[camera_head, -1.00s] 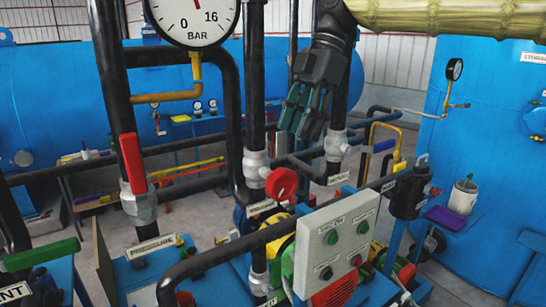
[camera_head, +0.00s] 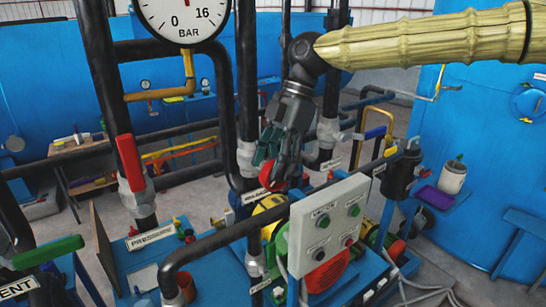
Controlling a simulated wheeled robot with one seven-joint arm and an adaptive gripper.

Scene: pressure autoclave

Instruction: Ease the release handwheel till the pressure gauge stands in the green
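The red round release handwheel (camera_head: 267,176) sits on the dark vertical pipe just left of the control box, above a white label that I read as "RELEASE". My gripper (camera_head: 273,163) reaches down from the upper right, its dark, teal-padded fingers over the wheel and hiding part of it. I cannot tell whether the fingers touch the wheel or how far apart they are.
A grey control box (camera_head: 329,220) with buttons stands right of the wheel. A red lever (camera_head: 130,162) is on the left pipe, a green lever (camera_head: 40,251) at the lower left. Black pipes surround the wheel. A blue tank (camera_head: 455,140) stands at the right.

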